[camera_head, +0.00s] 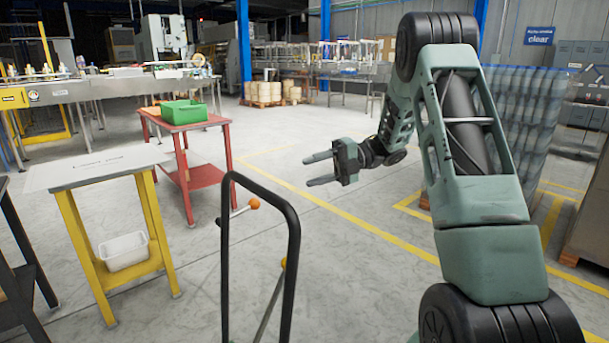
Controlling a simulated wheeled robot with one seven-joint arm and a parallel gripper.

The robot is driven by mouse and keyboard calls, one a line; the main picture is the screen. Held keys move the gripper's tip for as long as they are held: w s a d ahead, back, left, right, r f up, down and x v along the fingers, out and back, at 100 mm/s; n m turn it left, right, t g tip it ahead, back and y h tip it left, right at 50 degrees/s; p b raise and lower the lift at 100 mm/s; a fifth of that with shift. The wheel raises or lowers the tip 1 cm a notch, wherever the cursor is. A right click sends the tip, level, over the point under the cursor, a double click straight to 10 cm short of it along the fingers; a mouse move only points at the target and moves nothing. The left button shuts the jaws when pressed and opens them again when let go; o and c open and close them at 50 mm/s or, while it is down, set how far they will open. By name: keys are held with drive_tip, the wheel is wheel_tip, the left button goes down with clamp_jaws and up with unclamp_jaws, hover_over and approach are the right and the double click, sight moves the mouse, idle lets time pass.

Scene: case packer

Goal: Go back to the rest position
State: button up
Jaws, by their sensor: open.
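My gripper (318,169) is in the middle of the head view, at the end of my green-grey arm. Its two fingers point left and stand apart, with nothing between them. It hangs in free air over the grey floor, to the right of the red table (190,124). My arm rises from the lower right, bends at the top right and comes down to the gripper.
A green bin (184,112) sits on the red table. A yellow-legged table (95,168) with a white tub (124,251) below stands at left. A black tube frame (294,225) stands in front. A conveyor (110,85) runs behind. Open floor lies around the gripper.

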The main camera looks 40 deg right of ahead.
idle(0.5)
